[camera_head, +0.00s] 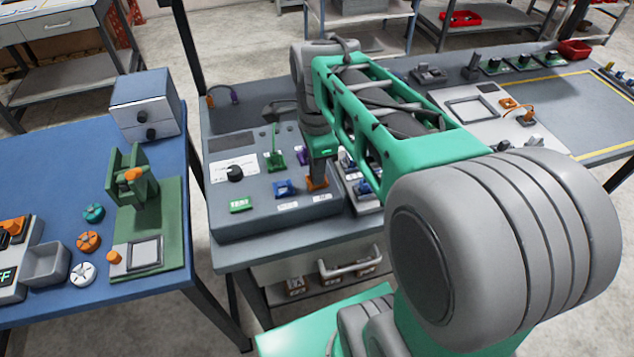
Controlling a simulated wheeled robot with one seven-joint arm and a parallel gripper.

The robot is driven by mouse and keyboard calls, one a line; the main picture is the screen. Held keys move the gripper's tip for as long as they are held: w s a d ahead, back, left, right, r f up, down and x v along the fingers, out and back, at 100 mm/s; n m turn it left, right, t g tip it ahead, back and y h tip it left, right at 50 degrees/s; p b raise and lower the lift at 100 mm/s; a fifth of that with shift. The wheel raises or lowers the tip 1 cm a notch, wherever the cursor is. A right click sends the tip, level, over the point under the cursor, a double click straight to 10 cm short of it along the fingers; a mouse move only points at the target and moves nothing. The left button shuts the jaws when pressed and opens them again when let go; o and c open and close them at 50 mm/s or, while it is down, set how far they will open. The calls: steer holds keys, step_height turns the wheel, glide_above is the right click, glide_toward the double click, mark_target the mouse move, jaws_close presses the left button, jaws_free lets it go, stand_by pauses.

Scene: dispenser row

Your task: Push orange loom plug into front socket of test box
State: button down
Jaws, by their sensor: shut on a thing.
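The test box (232,222) is a grey sloped panel on the middle bench. It carries a black knob, a green switch, a blue socket part (286,188) and white labels. My gripper (318,172) points down over the right part of the panel, seen from behind my arm. It is shut on the orange loom plug (317,183), which shows just under the fingers at the panel's front right. My fingers hide most of the plug, and I cannot tell whether it sits in the front socket or just above it.
A blue table (60,200) at left holds a green fixture (165,225), a grey box (146,105) and several coloured knobs. A device with blue parts (362,190) sits close right of my gripper. A panel with an orange cable (528,118) lies at right.

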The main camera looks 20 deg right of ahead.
steer(key=shift+s+f, duration=0.2)
steer(key=shift+f, duration=0.3)
steer(key=shift+s+f, duration=0.15)
steer(key=shift+f, duration=0.3)
steer(key=c, duration=1.4)
jaws_free()
steer(key=shift+f+b, duration=0.15)
steer(key=shift+b, duration=0.15)
steer(key=shift+o, duration=0.5)
steer(key=shift+c, duration=0.2)
steer(key=shift+o, duration=0.3)
steer(key=r+p, duration=0.1)
steer(key=r, duration=0.1)
steer(key=r+p, duration=0.4)
steer(key=shift+w+r, duration=0.3)
steer(key=shift+r, duration=0.1)
